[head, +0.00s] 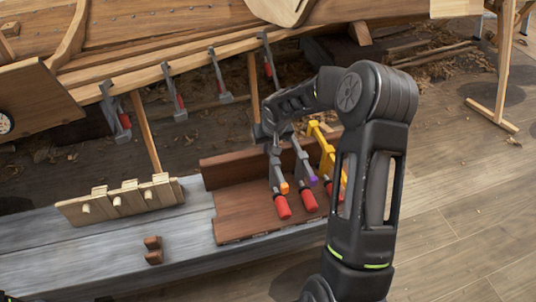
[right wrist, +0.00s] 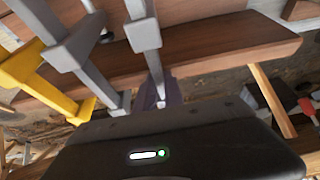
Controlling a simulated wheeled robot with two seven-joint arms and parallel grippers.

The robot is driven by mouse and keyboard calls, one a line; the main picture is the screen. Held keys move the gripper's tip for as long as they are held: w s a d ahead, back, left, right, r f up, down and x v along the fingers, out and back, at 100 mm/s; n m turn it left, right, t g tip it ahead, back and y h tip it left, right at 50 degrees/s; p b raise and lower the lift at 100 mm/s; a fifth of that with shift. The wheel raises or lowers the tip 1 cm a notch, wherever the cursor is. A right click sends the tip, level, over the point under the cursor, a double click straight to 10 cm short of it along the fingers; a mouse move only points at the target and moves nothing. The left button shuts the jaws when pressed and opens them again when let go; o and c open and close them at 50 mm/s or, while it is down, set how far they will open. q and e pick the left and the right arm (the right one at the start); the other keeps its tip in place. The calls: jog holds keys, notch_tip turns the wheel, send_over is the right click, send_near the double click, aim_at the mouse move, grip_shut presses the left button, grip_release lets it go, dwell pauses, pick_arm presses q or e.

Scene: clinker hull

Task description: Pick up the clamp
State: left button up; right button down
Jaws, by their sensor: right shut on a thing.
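Two grey bar clamps with red handles lean at the wooden rack on the bench, one orange-tipped (head: 274,168) and one purple-tipped (head: 304,165). A yellow clamp (head: 325,150) stands to their right. My right gripper (head: 268,132) is at the top of the orange-tipped clamp and shut on what looks to be it; the fingers are mostly hidden. In the right wrist view a grey clamp (right wrist: 145,35) runs down to the gripper (right wrist: 165,98), with another grey clamp (right wrist: 70,48) and the yellow clamp (right wrist: 25,68) to the left.
Several clamps (head: 172,92) hang along the hull plank (head: 140,80) behind. A pegged wooden block (head: 120,203) and a small brown piece (head: 153,250) sit on the grey bench (head: 80,250). Open floor lies to the right; a wooden trestle (head: 500,80) stands at upper right.

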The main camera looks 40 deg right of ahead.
jog(key=shift+r, duration=0.1)
jog(key=shift+w, duration=0.1)
jog(key=shift+r, duration=0.1)
jog(key=shift+r+p, duration=0.25)
jog(key=shift+p, duration=0.25)
notch_tip(320, 180, up, 18)
jog(key=p, duration=0.1)
jog(key=shift+p, duration=0.3)
jog(key=shift+f, duration=0.1)
dwell(0.6)
